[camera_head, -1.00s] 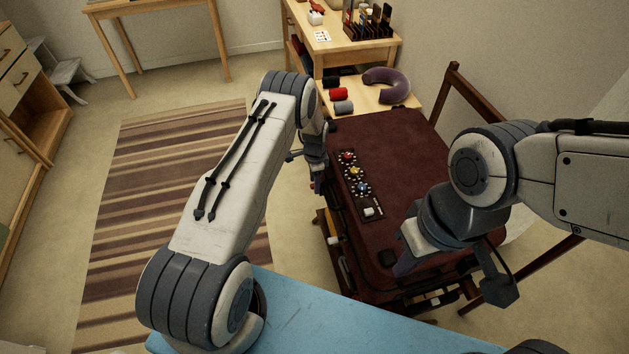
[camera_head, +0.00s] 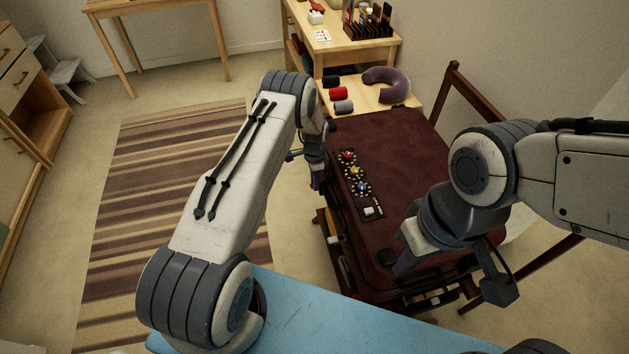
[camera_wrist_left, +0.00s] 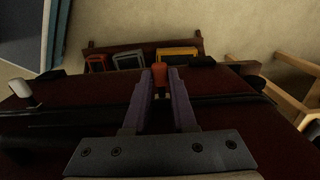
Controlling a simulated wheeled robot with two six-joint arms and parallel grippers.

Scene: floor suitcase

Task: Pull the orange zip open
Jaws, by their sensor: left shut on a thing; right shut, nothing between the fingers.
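The dark red suitcase (camera_head: 405,150) lies on a wooden stand in the head view. In the left wrist view, the orange zip pull (camera_wrist_left: 160,70) sits between the purple fingertips of my left gripper (camera_wrist_left: 160,80), which is shut on it. In the head view my left gripper (camera_head: 317,178) is at the suitcase's left side, and the pull is hidden there. My right gripper (camera_head: 401,266) is shut and empty at the suitcase's near edge. How far the zip is open cannot be told.
A dial panel (camera_head: 357,182) lies on the suitcase top. Behind it, a wooden bench (camera_head: 365,92) holds a purple neck pillow (camera_head: 388,82) and rolled items. A striped rug (camera_head: 150,200) covers open floor on the left.

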